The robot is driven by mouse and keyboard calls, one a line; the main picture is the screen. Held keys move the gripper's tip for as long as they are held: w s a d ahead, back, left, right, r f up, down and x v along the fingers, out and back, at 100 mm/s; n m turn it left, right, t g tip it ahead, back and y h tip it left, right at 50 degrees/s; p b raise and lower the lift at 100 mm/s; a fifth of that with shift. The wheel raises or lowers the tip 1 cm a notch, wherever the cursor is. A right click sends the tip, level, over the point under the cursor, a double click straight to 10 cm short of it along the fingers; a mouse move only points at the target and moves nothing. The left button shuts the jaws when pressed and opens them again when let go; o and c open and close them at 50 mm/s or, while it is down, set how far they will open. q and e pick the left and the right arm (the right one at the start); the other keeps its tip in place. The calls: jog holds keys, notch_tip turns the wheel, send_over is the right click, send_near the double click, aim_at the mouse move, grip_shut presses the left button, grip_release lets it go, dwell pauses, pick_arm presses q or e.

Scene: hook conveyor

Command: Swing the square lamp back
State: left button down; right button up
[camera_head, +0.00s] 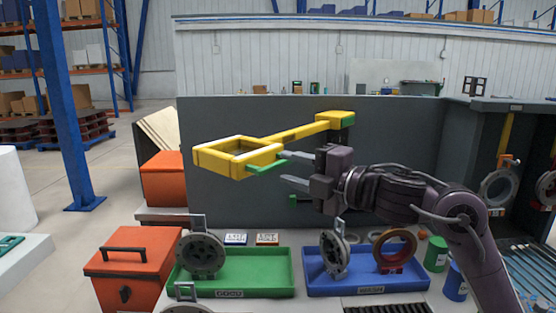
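The square lamp (205,160) is a yellow square frame on a yellow arm (295,134), which runs right to a yellow and green mount (336,119) at the top of the grey panel. The lamp hangs out to the left over the bench. A green handle (264,167) sticks out from its right side. My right gripper (284,168) is just right of the lamp, its fingers pointing left and spread apart. The handle's end is near the gap between the fingertips; I cannot tell whether they touch it. My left gripper is not in view.
Below stand a green tray (270,291) and a blue tray (365,292) with grey round parts and a brown ring. Orange boxes (135,262) are at the left. Green and blue cans (437,254) stand at the right. The grey panel (225,113) closes off the back.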

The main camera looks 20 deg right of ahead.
aim_at(280, 166)
jog(key=shift+p+x, duration=0.4)
jog(key=shift+x, duration=1.55)
grip_shut()
